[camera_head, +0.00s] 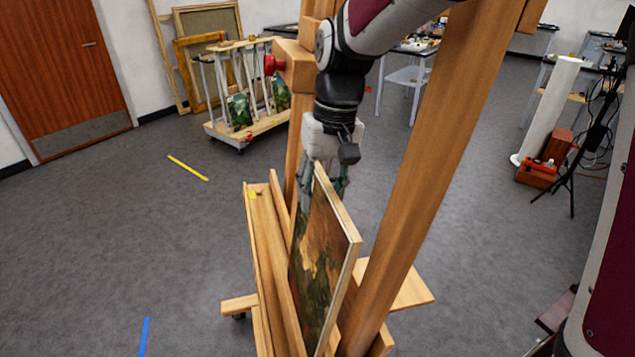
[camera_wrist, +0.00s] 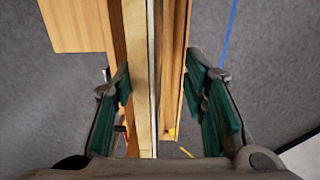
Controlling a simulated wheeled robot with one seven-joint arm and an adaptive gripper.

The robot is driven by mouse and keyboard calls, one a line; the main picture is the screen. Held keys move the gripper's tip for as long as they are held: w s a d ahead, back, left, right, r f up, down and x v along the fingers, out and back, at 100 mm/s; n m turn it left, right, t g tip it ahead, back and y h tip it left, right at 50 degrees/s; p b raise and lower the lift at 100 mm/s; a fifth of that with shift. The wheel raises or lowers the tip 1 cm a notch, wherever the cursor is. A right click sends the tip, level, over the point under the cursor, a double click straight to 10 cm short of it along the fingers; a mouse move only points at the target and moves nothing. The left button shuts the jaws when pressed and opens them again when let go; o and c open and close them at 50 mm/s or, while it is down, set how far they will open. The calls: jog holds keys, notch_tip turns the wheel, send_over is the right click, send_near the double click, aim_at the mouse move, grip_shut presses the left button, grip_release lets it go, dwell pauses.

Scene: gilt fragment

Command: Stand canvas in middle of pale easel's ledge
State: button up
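The canvas (camera_head: 318,262), a painting in dark green, orange and brown with a pale edge, stands upright, slightly tilted, at the pale easel (camera_head: 425,160). It rises from the easel's long wooden ledge (camera_head: 262,232); its bottom contact is cut off or hidden. My gripper (camera_head: 328,180) is at the canvas's far upper corner, pointing down. In the wrist view, the canvas's pale edge (camera_wrist: 140,60) runs between the green-padded fingers of my gripper (camera_wrist: 160,88). The fingers are apart; a clear gap shows on the right side, while the left pad is close to the canvas.
The easel's posts and a red knob (camera_head: 270,65) stand close to my arm. A wheeled rack (camera_head: 250,125) with paintings is behind. A yellow strip (camera_head: 188,167) and a blue strip (camera_head: 144,337) mark the grey floor, which is clear at left.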

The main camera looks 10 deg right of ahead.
jog(key=shift+d+r, duration=0.15)
jog(key=shift+r, duration=1.15)
jog(key=shift+d+r, duration=0.2)
jog(key=shift+r, duration=1.15)
jog(key=shift+d+r, duration=0.15)
jog(key=shift+r, duration=1.15)
